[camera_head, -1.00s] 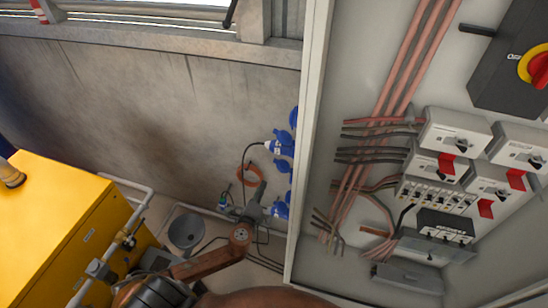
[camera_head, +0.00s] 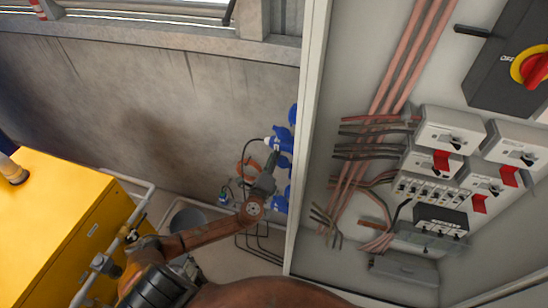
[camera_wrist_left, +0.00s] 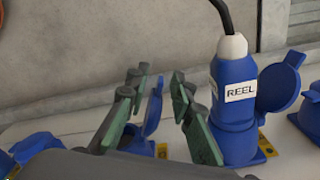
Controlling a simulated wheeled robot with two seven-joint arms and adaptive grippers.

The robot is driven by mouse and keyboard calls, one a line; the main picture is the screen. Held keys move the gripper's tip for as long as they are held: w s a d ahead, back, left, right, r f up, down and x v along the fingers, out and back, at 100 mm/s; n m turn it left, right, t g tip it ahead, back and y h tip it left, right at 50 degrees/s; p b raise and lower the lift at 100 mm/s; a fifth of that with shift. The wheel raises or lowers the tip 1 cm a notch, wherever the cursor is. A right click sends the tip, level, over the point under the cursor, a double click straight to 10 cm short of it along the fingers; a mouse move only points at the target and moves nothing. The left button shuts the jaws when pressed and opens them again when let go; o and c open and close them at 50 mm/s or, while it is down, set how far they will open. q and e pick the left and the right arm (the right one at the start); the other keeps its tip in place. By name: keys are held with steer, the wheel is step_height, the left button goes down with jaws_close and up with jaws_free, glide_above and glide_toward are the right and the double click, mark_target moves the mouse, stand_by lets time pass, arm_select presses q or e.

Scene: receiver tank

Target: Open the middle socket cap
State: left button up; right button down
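The sockets are blue and sit in a column on the cabinet's side. The middle socket cap (camera_wrist_left: 153,105) shows in the left wrist view as a narrow blue flap. It stands up from the panel, between my fingers as seen; how far it is open I cannot tell. My left gripper (camera_wrist_left: 165,95) is open, with green-padded fingers on either side of the flap and no clear contact. In the head view my left gripper (camera_head: 272,162) is at the socket column and hides part of it. My right gripper is not in view.
A blue plug marked REEL (camera_wrist_left: 232,95) is in the neighbouring socket, its raised cap (camera_wrist_left: 282,82) beside it and a black cable above. The open cabinet (camera_head: 312,150) with wires and breakers stands right. A yellow unit (camera_head: 50,220) stands lower left.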

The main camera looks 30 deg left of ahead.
arm_select(q)
steer(key=shift+c, duration=0.7)
jaws_close()
